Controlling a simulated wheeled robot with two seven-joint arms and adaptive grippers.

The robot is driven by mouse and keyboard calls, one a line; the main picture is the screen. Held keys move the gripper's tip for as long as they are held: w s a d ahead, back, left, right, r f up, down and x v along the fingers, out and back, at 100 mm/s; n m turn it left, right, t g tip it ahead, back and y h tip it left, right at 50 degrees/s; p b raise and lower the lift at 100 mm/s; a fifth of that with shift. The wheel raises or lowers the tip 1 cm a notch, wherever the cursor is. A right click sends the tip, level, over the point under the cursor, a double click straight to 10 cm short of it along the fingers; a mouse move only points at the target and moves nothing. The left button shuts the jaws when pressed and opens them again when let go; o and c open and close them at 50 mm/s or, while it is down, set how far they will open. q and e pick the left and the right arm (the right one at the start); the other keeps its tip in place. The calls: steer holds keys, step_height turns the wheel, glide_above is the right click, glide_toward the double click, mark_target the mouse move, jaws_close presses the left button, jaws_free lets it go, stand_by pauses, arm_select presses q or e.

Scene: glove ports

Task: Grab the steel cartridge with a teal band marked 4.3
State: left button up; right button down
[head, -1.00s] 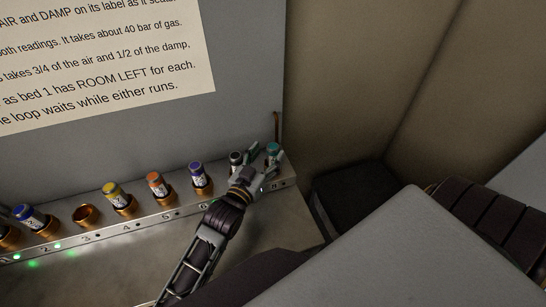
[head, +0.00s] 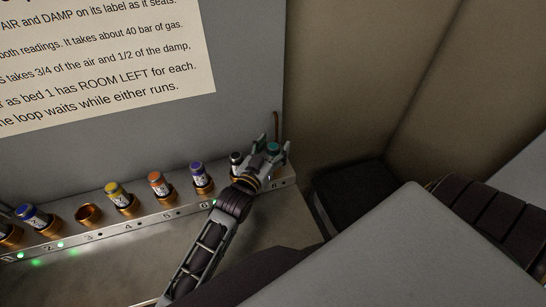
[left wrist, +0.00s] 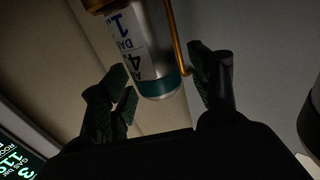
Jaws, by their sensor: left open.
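The steel cartridge with a teal band (left wrist: 148,55) shows in the left wrist view, its label partly turned, with a "4." and a "1" readable. Its upper end is in a brass-coloured socket (left wrist: 98,4) in that view. In the head view its teal top (head: 273,147) stands at the right end of the rack. My left gripper (head: 272,153) is open, with one finger on each side of the cartridge. In the left wrist view the fingers (left wrist: 163,80) are apart from its sides. My right gripper is not in view.
The metal rack (head: 145,221) holds several other cartridges, including a dark-topped one (head: 236,158) close left of my gripper and a purple one (head: 198,172). One socket (head: 88,214) is empty. A copper-coloured rod (head: 277,126) stands behind the teal cartridge.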

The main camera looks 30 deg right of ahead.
arm_select(q)
steer(key=c, duration=1.3)
steer(key=shift+r, duration=0.1)
steer(key=shift+r+b, duration=0.5)
steer(key=shift+r, duration=4.45)
